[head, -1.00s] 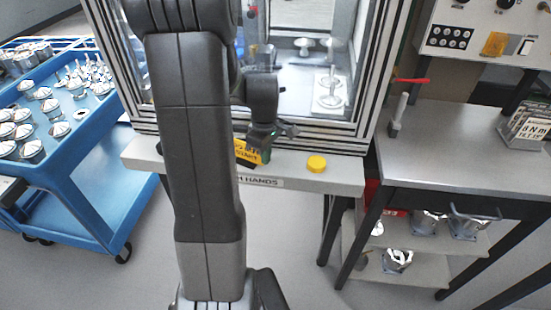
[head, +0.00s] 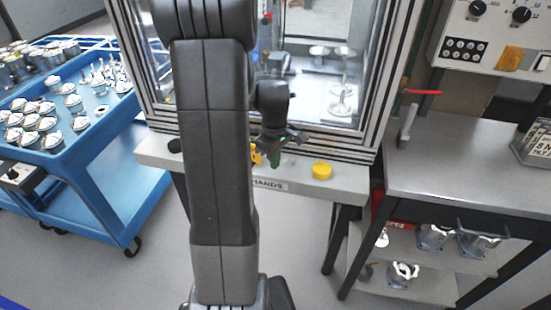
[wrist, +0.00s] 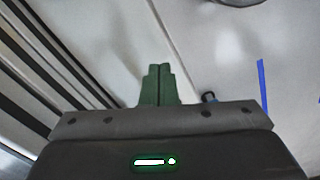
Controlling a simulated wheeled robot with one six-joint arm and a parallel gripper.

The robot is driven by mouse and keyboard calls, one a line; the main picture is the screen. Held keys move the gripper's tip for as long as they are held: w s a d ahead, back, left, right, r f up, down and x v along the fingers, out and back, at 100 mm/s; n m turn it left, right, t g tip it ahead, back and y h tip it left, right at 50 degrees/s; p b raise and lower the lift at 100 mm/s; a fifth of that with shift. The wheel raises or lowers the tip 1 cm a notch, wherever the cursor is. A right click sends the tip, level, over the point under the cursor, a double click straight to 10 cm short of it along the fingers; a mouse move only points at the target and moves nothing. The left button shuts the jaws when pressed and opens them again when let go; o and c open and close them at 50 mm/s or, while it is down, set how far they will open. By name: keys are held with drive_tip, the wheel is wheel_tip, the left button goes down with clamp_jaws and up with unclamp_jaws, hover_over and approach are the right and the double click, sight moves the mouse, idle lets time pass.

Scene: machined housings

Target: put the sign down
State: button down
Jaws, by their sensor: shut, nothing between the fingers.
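The yellow sign (head: 257,154) shows in the head view as a small patch at the ledge of the framed machine, mostly hidden behind my arm. I cannot tell whether it stands or lies flat. My gripper (head: 272,155) is just right of the sign, over the ledge (head: 345,185). In the wrist view the green fingers (wrist: 160,86) are pressed together with nothing between them. The sign does not show in the wrist view.
A yellow round button (head: 322,171) sits on the ledge right of my gripper, and a black one (head: 175,146) at left. A blue cart (head: 105,185) with metal parts stands left. A grey bench (head: 450,160) stands right. The framed machine rises behind the ledge.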

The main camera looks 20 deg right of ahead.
wheel_tip(320, 180, up, 10)
idle(0.4)
